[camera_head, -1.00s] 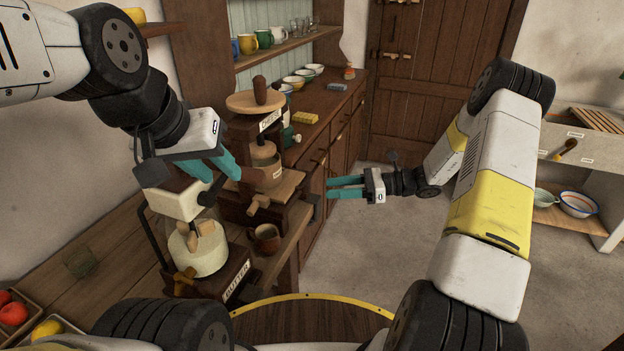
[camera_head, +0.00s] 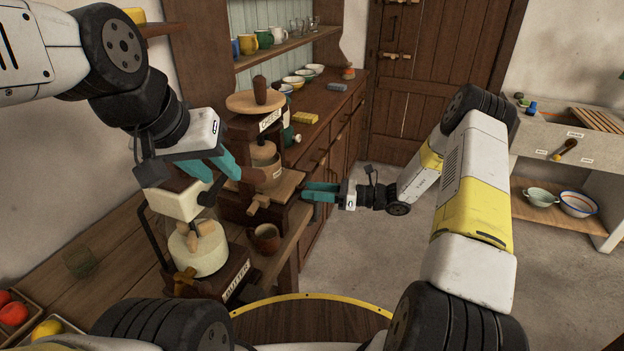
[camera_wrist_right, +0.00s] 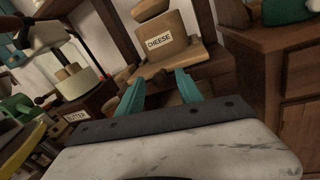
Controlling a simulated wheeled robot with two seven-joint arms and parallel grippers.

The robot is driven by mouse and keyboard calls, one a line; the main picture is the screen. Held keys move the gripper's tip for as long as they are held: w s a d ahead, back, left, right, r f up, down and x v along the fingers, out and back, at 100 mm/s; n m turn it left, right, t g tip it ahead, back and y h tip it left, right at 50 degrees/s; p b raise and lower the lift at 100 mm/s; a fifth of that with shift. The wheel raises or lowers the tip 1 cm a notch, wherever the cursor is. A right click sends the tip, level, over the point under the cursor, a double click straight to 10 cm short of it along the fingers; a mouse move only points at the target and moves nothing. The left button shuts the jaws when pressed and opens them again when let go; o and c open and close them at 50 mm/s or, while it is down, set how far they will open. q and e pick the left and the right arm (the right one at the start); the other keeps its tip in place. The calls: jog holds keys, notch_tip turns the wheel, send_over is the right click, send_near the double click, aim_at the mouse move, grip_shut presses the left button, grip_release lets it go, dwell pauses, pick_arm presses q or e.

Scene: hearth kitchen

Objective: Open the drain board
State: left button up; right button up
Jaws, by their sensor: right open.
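The cheese press stands on the wooden counter, with a CHEESE sign (camera_head: 270,120) near its top. Its pale wooden drain board (camera_head: 285,187) lies low on the press, below the small labelled tub (camera_head: 268,172), with a wooden knob (camera_head: 258,203) at its front. My right gripper (camera_head: 306,190) is open at the board's right end; contact is unclear. In the right wrist view, my gripper's teal fingers (camera_wrist_right: 158,80) are apart below the CHEESE label (camera_wrist_right: 158,41).
A butter churn (camera_head: 205,250) and a brown mug (camera_head: 266,238) stand in front of the press. A dresser with bowls (camera_head: 303,75) runs behind it. Open floor (camera_head: 350,250) lies to the right.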

grip_shut()
dwell(1.4)
